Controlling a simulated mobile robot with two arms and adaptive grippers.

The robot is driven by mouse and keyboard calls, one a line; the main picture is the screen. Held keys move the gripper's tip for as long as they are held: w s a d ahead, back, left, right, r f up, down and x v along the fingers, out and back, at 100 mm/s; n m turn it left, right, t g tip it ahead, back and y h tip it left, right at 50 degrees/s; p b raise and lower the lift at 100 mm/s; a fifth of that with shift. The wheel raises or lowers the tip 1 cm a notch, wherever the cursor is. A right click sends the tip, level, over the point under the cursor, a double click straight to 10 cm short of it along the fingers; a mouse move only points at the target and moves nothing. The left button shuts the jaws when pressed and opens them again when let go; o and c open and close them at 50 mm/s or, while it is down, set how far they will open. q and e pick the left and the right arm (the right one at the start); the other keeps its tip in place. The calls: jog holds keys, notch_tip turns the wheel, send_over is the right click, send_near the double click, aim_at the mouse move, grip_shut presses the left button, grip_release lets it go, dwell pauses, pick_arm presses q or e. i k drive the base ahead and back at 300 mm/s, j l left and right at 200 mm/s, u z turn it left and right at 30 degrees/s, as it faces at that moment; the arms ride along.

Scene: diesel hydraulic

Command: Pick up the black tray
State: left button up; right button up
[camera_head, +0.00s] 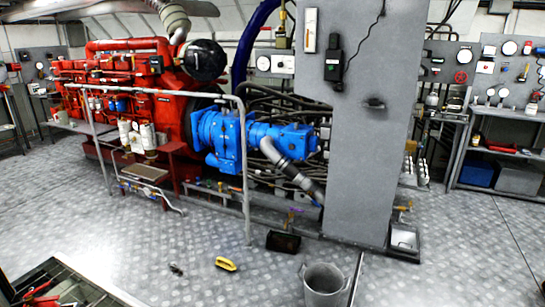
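A small black tray-like box (284,242) lies on the metal floor, close to the foot of the grey column and the low pipe rail. Its inside is too dark to make out. Neither of my grippers shows in the head view.
A grey bucket (324,287) stands in front of the black box. A yellow object (226,264) and a small dark item (176,269) lie on the floor. An open tool drawer (62,280) is at bottom left. A grey column (368,150) and railing (246,180) stand behind. Floor at right is clear.

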aim_at(278, 241)
jog(key=i+u, duration=0.35)
jog(key=i, duration=1.85)
jog(key=j, duration=0.1)
